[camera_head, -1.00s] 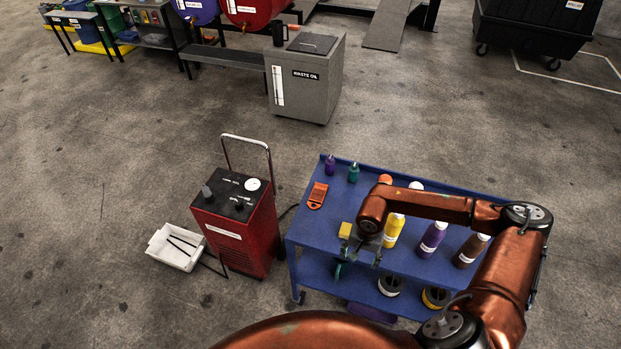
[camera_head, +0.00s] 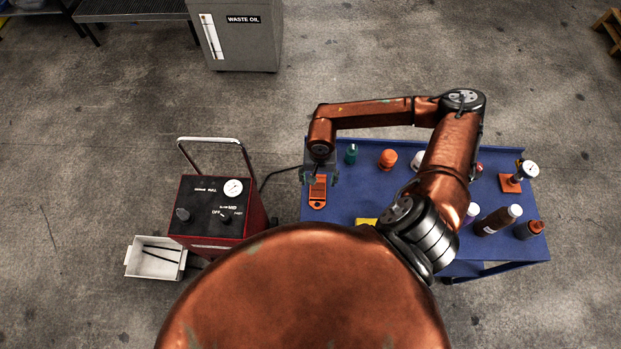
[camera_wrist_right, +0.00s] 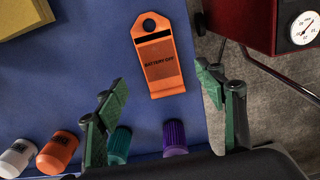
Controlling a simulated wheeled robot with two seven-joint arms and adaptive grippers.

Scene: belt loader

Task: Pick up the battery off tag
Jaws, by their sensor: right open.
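The orange battery off tag (camera_head: 318,192) lies flat near the left edge of the blue cart top (camera_head: 345,203). In the right wrist view the tag (camera_wrist_right: 158,62) shows its hole, a dark slot and the words "BATTERY OFF". My right gripper (camera_head: 319,177) is over the tag's far end in the head view. In the right wrist view its green-padded fingers (camera_wrist_right: 158,88) are spread wide, with the tag ahead of and between them and nothing held. The height between fingers and tag is hard to tell. My left gripper is out of view.
A teal-capped bottle (camera_wrist_right: 119,145) and a purple-capped bottle (camera_wrist_right: 175,138) stand close to the right gripper. An orange bottle (camera_wrist_right: 58,152) and a white one (camera_wrist_right: 17,158) are farther left there.

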